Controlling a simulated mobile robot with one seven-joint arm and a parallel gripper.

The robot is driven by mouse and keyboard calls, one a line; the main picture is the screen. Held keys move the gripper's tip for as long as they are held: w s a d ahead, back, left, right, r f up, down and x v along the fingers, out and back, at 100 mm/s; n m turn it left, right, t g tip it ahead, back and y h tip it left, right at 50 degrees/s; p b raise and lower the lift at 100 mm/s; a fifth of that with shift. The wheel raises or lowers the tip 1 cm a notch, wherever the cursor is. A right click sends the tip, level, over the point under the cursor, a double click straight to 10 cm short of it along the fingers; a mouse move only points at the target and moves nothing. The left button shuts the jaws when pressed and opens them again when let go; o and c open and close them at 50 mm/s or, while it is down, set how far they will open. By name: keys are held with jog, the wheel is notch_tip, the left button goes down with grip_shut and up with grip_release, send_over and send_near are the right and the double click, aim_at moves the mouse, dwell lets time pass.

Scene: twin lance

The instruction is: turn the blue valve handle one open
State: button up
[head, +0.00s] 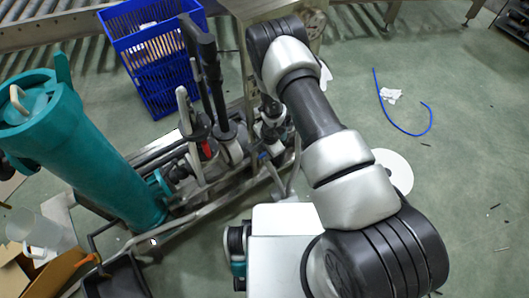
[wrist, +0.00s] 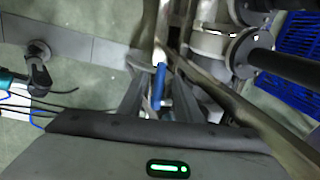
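The blue valve handle (wrist: 159,80) is in the wrist view, just above the middle of the lower dark edge of my gripper's body. It stands on a light metal pipe that runs upward from it. My gripper (wrist: 162,76) has its two grey fingers apart, one on each side of the handle. A gap seems to show on both sides of the blue part, and I cannot tell any contact. In the head view my arm reaches over the pipework, and the gripper and handle are mostly hidden there among pipes and fittings.
A large teal cylinder (head: 88,150) stands left of the pipework in the head view. A blue crate (head: 160,85) stands behind it. A flanged pipe (wrist: 247,52) is close on the right in the wrist view. Open floor (head: 465,140) lies at the right, with a blue hose (head: 392,118).

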jog(key=shift+f, duration=0.2)
jog(key=shift+c, duration=0.5)
grip_shut()
